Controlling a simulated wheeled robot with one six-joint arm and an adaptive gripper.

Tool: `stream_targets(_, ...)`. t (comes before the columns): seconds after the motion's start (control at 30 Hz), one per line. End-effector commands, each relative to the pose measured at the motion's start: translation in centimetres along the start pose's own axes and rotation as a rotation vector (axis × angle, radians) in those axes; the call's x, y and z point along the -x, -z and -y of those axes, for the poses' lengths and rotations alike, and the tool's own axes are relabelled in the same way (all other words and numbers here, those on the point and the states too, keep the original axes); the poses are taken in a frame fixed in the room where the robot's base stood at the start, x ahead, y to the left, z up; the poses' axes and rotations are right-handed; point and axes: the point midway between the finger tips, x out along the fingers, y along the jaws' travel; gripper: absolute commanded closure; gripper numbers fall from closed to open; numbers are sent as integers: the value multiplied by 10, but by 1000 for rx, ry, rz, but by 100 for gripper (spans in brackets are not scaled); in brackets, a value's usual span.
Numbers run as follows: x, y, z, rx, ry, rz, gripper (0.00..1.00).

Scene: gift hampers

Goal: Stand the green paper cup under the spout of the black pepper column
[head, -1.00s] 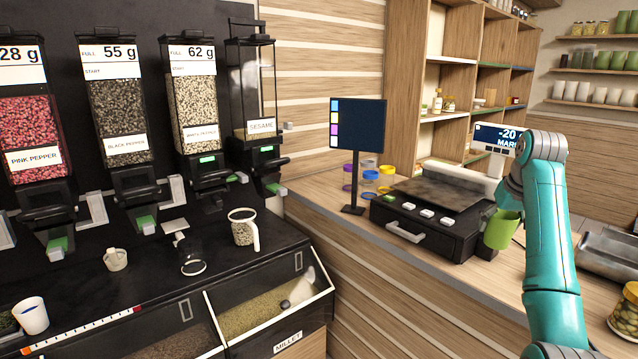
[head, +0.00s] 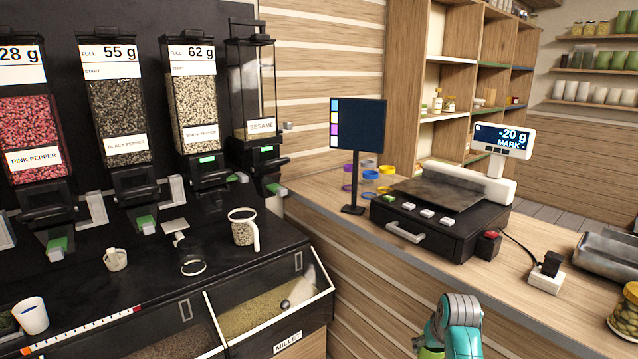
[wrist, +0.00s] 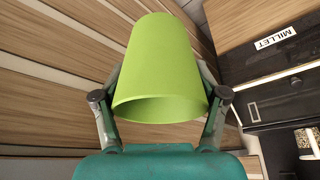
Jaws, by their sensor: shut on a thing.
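The green paper cup (wrist: 160,60) fills the middle of the wrist view. My gripper (wrist: 160,95) is shut on it, with one finger on each side. In the head view a sliver of the green cup (head: 430,353) shows at the bottom edge beside my teal arm; my fingers are hidden there. The black pepper column (head: 122,115) stands on the left between pink pepper and white pepper. Its sign reads 55 g. Its spout (head: 144,222) sits low over the black counter, with no cup under it.
The scale (head: 440,215) on the right counter reads -20 g.

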Motion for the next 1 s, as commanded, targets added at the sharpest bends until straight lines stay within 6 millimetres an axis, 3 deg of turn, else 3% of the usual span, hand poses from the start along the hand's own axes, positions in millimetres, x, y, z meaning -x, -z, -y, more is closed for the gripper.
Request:
stream_targets(0.03,-12,-18,8,5,2,4,51)
stream_targets(0.3,-58,-101,42,22,6,4,51)
stream_targets(0.7,-94,-228,79,51,13,3,51)
stream_targets(0.9,-99,-269,88,61,14,1,52)
stream_targets(1.0,-99,-278,90,63,15,-2,52)
